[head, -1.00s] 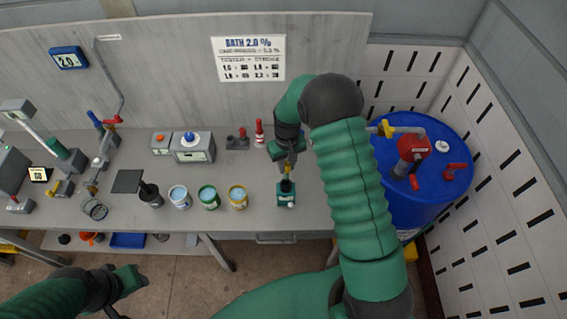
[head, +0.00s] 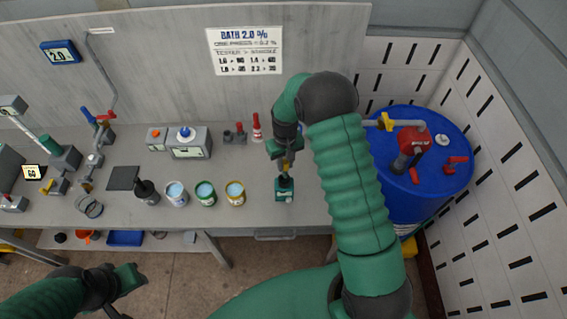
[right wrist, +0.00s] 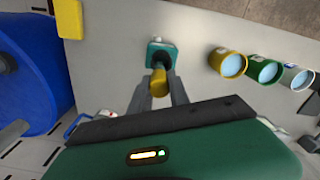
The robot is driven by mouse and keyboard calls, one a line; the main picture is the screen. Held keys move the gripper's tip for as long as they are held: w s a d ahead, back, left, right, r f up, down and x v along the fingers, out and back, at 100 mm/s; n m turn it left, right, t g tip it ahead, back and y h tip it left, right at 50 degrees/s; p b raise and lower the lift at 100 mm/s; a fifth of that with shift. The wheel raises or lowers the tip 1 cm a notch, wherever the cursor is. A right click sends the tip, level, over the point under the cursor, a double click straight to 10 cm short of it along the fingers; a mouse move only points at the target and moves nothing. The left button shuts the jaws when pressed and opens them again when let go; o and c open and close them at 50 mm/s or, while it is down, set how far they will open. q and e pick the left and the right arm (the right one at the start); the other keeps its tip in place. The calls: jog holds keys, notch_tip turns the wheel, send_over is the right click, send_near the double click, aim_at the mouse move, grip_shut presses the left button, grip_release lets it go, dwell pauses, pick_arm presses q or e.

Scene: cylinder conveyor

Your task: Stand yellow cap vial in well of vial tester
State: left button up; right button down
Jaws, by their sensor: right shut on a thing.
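The vial tester is a small teal box (head: 286,196) with a dark round well, near the front edge of the bench. It also shows in the right wrist view (right wrist: 154,44). My right gripper (head: 286,171) is directly over the tester, pointing down. In the right wrist view its fingers (right wrist: 159,88) are shut on the yellow cap vial (right wrist: 159,80). The vial's lower end is over or at the dark well; I cannot tell how deep it sits. My left gripper (head: 122,290) is at the lower left, away from the bench top; its jaw state is unclear.
Several open tins of pale blue liquid (head: 235,192) stand left of the tester. A grey device with a blue knob (head: 188,146) and a red-and-white bottle (head: 257,128) are behind. A blue drum (head: 430,185) stands right of the bench. Bare bench surrounds the tester.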

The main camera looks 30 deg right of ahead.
aim_at(284, 171)
jog(key=shift+w+d+f, duration=0.1)
jog(key=shift+w+d, duration=0.05)
jog(key=shift+s+a, duration=0.2)
jog(key=shift+a, duration=0.4)
jog(key=shift+d+f+b, duration=0.2)
jog(key=shift+f+b, duration=0.2)
jog(key=shift+f, duration=0.1)
jog(key=shift+a+f+b, duration=0.1)
jog(key=shift+f+b, duration=0.7)
jog(key=shift+f, duration=0.35)
jog(key=shift+f+b, duration=0.3)
jog(key=shift+f, duration=0.1)
jog(key=shift+f, duration=0.1)
